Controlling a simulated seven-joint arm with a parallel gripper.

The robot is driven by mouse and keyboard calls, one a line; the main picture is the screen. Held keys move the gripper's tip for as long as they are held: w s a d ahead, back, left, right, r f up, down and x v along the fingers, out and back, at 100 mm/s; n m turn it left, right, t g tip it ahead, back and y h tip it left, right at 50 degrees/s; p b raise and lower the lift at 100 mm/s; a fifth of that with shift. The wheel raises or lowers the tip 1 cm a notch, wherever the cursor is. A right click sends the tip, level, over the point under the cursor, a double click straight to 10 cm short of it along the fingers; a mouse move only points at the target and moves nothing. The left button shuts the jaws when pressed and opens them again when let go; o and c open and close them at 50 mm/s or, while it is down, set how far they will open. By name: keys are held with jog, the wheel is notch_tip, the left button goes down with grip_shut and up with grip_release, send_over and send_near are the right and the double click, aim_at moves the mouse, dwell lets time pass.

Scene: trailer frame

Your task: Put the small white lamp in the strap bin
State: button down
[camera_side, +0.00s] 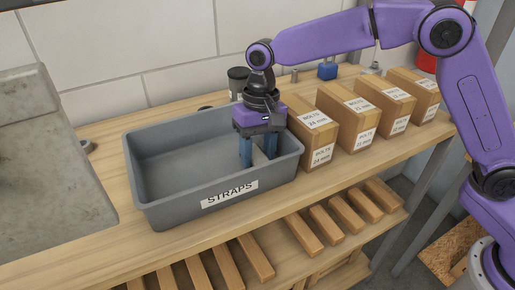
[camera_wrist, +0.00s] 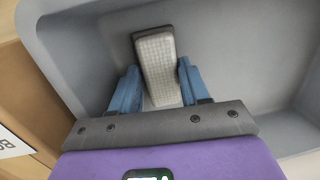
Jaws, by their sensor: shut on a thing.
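The grey strap bin (camera_side: 170,206), labelled STRAPS, stands on the wooden bench. My gripper (camera_side: 259,158) points down inside the right end of the bin, with its blue fingers below the rim. In the wrist view my gripper (camera_wrist: 160,90) is shut on the small white lamp (camera_wrist: 158,55), a flat oblong piece with a textured face, held between the two fingers. The grey bin wall and floor (camera_wrist: 240,45) surround it there. In the side view the lamp is mostly hidden by the fingers, and I cannot tell whether it touches the bin floor.
Several cardboard boxes labelled BOLTS (camera_side: 311,135) stand in a row right of the bin. A dark jar (camera_side: 238,80) and a small blue item (camera_side: 327,71) are behind. A grey metal block (camera_side: 45,165) is at left. The bin's left half is empty.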

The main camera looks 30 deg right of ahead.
aim_at(257, 154)
jog(key=c, duration=0.8)
grip_release()
jog(key=shift+f, duration=0.1)
jog(key=shift+w+d+r, duration=0.1)
jog(key=shift+r, duration=1)
jog(key=shift+w+d+r, duration=0.1)
jog(key=shift+r, duration=0.95)
